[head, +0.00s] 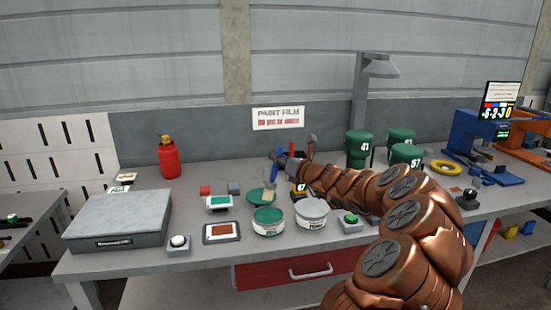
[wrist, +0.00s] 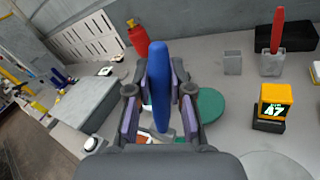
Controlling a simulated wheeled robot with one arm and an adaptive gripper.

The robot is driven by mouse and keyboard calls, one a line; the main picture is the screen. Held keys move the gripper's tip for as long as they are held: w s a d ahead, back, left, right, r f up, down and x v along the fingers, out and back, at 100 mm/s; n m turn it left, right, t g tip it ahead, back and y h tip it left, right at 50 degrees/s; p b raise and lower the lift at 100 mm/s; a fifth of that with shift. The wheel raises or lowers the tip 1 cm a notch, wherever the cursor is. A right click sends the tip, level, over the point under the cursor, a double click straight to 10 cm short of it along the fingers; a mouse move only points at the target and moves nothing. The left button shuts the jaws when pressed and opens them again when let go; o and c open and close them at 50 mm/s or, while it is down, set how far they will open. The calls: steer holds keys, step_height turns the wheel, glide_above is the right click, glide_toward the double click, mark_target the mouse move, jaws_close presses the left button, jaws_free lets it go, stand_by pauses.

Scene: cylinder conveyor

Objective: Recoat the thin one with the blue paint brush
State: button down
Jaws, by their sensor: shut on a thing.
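My gripper (wrist: 160,88) is shut on the blue brush (wrist: 159,75), whose handle stands upright between the fingers in the wrist view. In the head view the gripper (head: 286,164) is above the back middle of the bench, near a flat green disc (head: 258,194); this disc is also right of the fingers in the wrist view (wrist: 210,106). The brush's lower end is partly hidden by the gripper. Green cylinders marked 41 (head: 357,151) and 57 (head: 405,158) stand back right, with another green cylinder (head: 400,135) behind. A green paint tin (head: 268,222) stands in front.
A pale tin (head: 312,210) stands beside the green tin. A yellow gauge (wrist: 276,104) reads 47. A red bottle (head: 168,160) and grey box (head: 118,220) are left. My arm covers the bench's right front.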

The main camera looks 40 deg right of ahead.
steer(key=shift+f+b, duration=2.35)
steer(key=shift+f, duration=0.75)
step_height(320, 180, up, 7)
steer(key=p, duration=0.6)
steer(key=shift+r, duration=0.1)
stand_by(0.6)
